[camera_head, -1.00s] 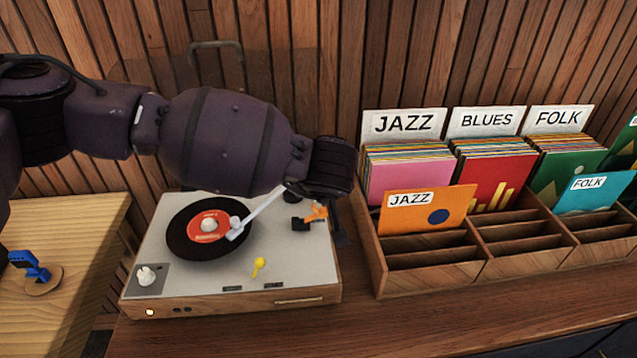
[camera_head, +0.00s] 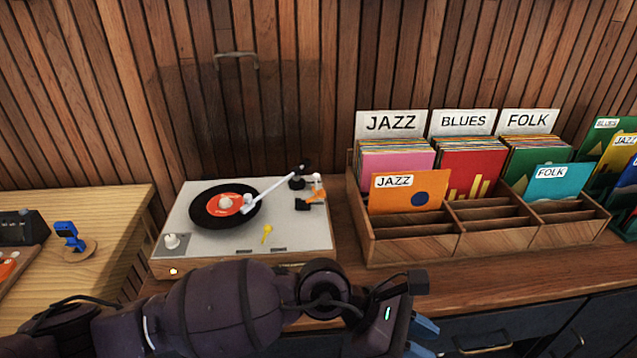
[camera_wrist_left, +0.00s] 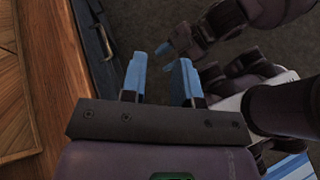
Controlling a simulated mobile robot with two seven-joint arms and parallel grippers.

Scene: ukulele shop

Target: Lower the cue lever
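The turntable (camera_head: 300,235) stands on the wooden counter in the head view. A black record with a red label (camera_head: 225,203) lies on its platter. The white tonearm (camera_head: 270,187) reaches across, with its head over the record; whether the stylus touches cannot be told. A small orange lever (camera_head: 318,192) sits by a black block near the tonearm's base, and a small yellow lever (camera_head: 267,232) stands nearer the front. My left gripper (camera_head: 425,340) is in front of the counter, away from the turntable. Its blue fingers (camera_wrist_left: 162,80) are apart and empty. A blue fingertip, apparently my right gripper's (camera_wrist_left: 165,48), shows beyond.
A wooden record crate (camera_head: 410,247) with JAZZ, BLUES and FOLK sections stands right of the turntable. A clear raised lid (camera_head: 235,110) rises behind the turntable. A blue device on a round stand (camera_head: 70,238) is on the left table. Drawers with handles line the counter's front.

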